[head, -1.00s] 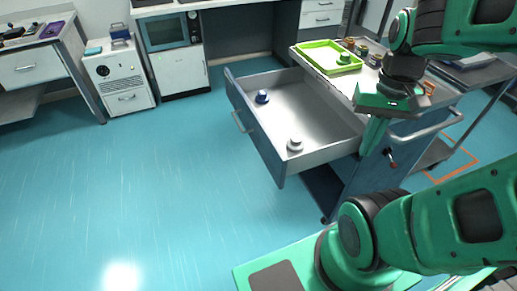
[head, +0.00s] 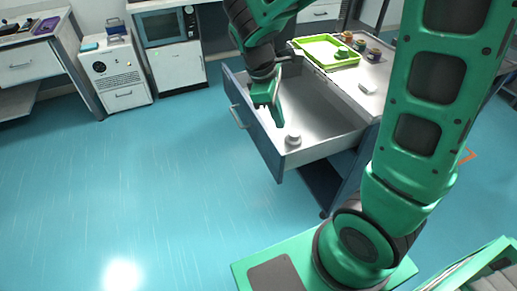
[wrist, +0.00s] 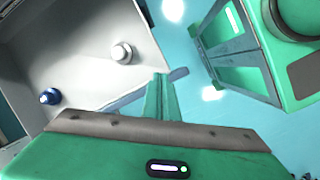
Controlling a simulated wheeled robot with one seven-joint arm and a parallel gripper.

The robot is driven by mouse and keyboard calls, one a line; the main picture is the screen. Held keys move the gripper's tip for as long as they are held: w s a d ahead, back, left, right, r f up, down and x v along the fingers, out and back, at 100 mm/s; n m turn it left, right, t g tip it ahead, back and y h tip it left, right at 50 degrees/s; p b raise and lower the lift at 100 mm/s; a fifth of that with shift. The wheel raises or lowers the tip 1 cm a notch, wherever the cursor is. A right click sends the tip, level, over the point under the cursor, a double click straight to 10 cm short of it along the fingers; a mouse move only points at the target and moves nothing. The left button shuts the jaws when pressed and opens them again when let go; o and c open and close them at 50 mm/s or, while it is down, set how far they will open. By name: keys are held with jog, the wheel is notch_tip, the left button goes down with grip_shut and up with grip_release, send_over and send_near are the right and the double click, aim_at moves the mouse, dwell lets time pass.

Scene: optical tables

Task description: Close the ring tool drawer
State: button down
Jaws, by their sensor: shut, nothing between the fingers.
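The drawer (head: 258,138) of the blue-grey cart stands pulled far out, its front panel and handle (head: 237,117) facing left. A round white-grey item (head: 293,139) lies in it near the near side; it also shows in the wrist view (wrist: 121,53). A blue round item (wrist: 49,96) shows in the drawer in the wrist view; my gripper hides it in the head view. My gripper (head: 279,121) is shut and empty, pointing down over the drawer close to the front panel. In the wrist view its fingers cross the panel's edge; contact cannot be told.
A green tray (head: 328,50) and several small jars (head: 373,54) stand on the cart top. A white cabinet with a microwave (head: 165,28) and a white box unit (head: 115,75) stand behind. The blue floor left of the drawer is clear.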

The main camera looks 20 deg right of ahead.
jog(key=w+a+f+n+h, duration=0.1)
jog(key=w+a+f+n, duration=0.1)
jog(key=a+f+n, duration=0.3)
jog(key=w+a+f+n, duration=0.1)
jog(key=w+a+n, duration=0.1)
jog(key=a, duration=0.4)
jog(key=d+f, duration=0.7)
jog(key=f, duration=0.1)
jog(key=shift+s+f+t, duration=0.25)
jog(key=shift+f+t, duration=0.1)
jog(key=shift+t, duration=0.05)
jog(key=shift+d, duration=0.1)
